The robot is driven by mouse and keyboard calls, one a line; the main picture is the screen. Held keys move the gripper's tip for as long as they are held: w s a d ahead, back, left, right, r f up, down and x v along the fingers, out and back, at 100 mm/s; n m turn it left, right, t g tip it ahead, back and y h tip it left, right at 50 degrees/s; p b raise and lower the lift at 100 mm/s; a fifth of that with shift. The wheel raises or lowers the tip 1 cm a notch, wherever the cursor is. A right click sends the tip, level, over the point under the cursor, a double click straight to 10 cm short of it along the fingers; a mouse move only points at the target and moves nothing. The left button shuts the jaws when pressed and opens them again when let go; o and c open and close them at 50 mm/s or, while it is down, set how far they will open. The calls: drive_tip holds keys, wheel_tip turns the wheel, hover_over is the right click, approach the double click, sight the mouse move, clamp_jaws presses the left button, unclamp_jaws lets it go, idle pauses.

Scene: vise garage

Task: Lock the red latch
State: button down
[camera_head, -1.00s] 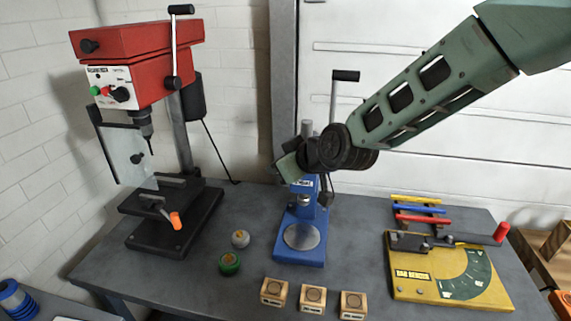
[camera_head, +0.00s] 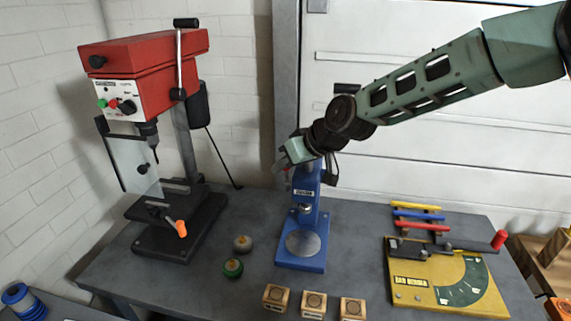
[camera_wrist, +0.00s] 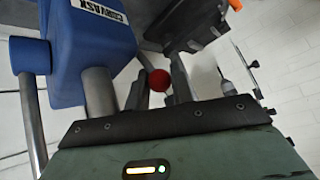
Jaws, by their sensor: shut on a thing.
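The red latch's round knob (camera_wrist: 160,80) shows in the wrist view between the two dark fingers of my gripper (camera_wrist: 159,88). The fingers are shut on it, one on each side. The knob sits beside the blue press (camera_wrist: 95,45), which also stands upright on the table in the head view (camera_head: 302,220). In the head view my gripper (camera_head: 284,166) is at the upper left of the press. There the knob is too small to make out clearly, and the rest of the latch is hidden.
A yellow bar bender (camera_head: 425,285) is at the right. Three wooden blocks (camera_head: 313,304) and two small round pieces (camera_head: 233,268) lie on the grey table (camera_head: 350,225).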

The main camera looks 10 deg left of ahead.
drive_tip(key=shift+s+d+f, duration=0.1)
drive_tip(key=shift+s+f, duration=0.1)
drive_tip(key=shift+f, duration=0.25)
drive_tip(key=c, duration=1.4)
unclamp_jaws()
drive_tip(key=shift+c, duration=0.2)
drive_tip(key=shift+o, duration=0.9)
drive_tip(key=shift+w+r, duration=0.1)
drive_tip(key=shift+r, duration=0.1)
drive_tip(key=b+v, duration=0.5)
drive_tip(key=v, duration=1.2)
drive_tip(key=shift+r+b, duration=0.15)
drive_tip(key=shift+b, duration=0.2)
drive_tip(key=shift+d, duration=0.15)
